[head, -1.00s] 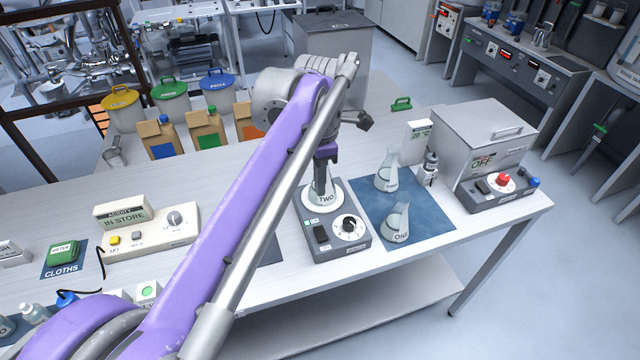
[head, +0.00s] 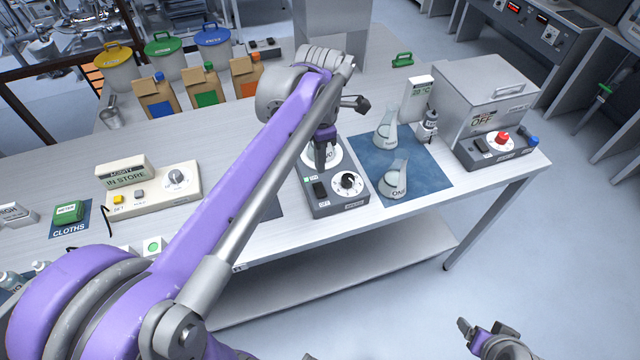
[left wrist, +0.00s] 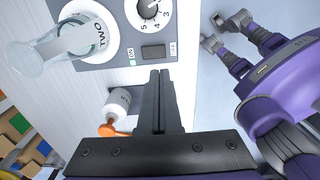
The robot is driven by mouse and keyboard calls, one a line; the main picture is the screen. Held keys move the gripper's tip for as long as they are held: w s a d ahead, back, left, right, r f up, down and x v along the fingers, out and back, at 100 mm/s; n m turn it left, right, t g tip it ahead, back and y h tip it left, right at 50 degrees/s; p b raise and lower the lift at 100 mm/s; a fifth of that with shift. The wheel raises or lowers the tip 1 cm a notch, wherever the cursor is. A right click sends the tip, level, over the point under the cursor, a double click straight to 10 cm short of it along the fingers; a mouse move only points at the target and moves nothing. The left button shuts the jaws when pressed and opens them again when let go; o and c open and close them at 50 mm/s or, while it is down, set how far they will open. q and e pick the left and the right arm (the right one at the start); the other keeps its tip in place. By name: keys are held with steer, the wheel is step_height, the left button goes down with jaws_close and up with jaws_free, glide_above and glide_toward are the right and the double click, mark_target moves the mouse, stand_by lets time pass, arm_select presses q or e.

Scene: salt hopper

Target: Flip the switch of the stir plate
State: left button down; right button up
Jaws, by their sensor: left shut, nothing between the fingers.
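The grey stir plate (head: 352,204) stands near the table's front edge. It has a white dial (head: 348,184) and a dark rocker switch (head: 320,190). In the left wrist view the switch (left wrist: 153,52) lies between the ON and OFF labels; I cannot tell which side is pressed. Flask TWO (left wrist: 85,40) stands on the plate's round top, partly hidden by my arm in the head view. My left gripper (head: 320,166) is shut and empty above the plate. In the left wrist view its fingertips (left wrist: 160,73) are close to the switch; contact is unclear. My right gripper (head: 482,328) is open and empty, off the table's front.
Two flasks (head: 387,130) (head: 394,181) stand on the blue mat (head: 432,182) right of the plate. A box with a red knob (head: 502,138) stands farther right.

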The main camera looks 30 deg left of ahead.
arm_select(q)
glide_above(320, 193)
step_height(320, 193, down, 6)
steer(key=shift+r, duration=0.2)
steer(key=shift+w+a+r, duration=0.35)
steer(key=shift+w+a, duration=0.15)
steer(key=shift+a, duration=0.1)
